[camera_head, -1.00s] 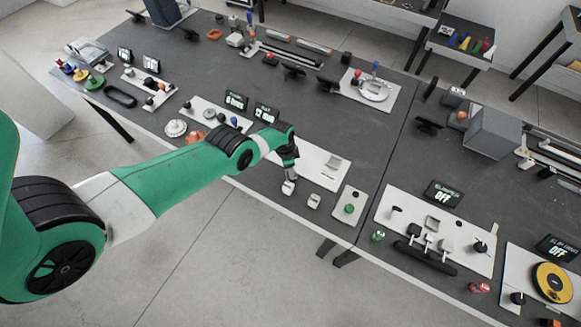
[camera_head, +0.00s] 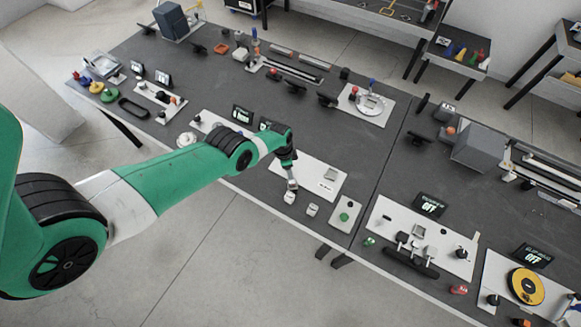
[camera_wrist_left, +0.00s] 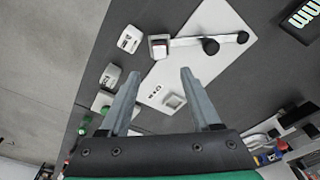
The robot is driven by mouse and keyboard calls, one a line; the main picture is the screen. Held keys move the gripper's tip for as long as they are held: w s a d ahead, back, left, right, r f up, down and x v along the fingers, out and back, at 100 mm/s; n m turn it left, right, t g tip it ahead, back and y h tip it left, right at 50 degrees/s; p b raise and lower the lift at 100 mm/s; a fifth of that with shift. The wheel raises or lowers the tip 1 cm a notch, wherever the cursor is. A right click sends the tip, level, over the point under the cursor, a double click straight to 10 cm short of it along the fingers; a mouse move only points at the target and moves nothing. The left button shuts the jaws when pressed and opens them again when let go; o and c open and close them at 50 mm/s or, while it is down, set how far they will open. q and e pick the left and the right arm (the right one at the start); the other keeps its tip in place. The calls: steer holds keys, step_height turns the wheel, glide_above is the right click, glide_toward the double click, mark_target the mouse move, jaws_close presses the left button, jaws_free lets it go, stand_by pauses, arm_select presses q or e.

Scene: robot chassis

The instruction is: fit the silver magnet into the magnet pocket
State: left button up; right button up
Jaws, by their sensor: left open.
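My left gripper (camera_head: 292,184) is over the near edge of the white plate (camera_head: 305,172), open and empty. In the left wrist view its spread fingers (camera_wrist_left: 154,74) point toward the plate (camera_wrist_left: 225,70). Two small pale blocks lie on the table beside the plate: one (camera_head: 289,197) just below the gripper, the other (camera_head: 312,210) to its right. They also show in the wrist view, as an upper block (camera_wrist_left: 130,39) and a lower block (camera_wrist_left: 110,76). I cannot tell which is the silver magnet. A square recessed frame (camera_wrist_left: 174,101), likely the magnet pocket, sits on the plate.
A small panel with a green button (camera_head: 343,216) lies right of the blocks. Other fixtures and displays (camera_head: 430,205) crowd the table. The near table edge is close to the blocks.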

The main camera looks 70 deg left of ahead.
arm_select(q)
step_height(320, 180, up, 2)
steer(key=shift+s+r+p, duration=0.1)
steer(key=shift+s+p, duration=0.05)
steer(key=shift+p, duration=0.4)
arm_select(e)
step_height(320, 180, up, 2)
steer(key=shift+r, duration=0.15)
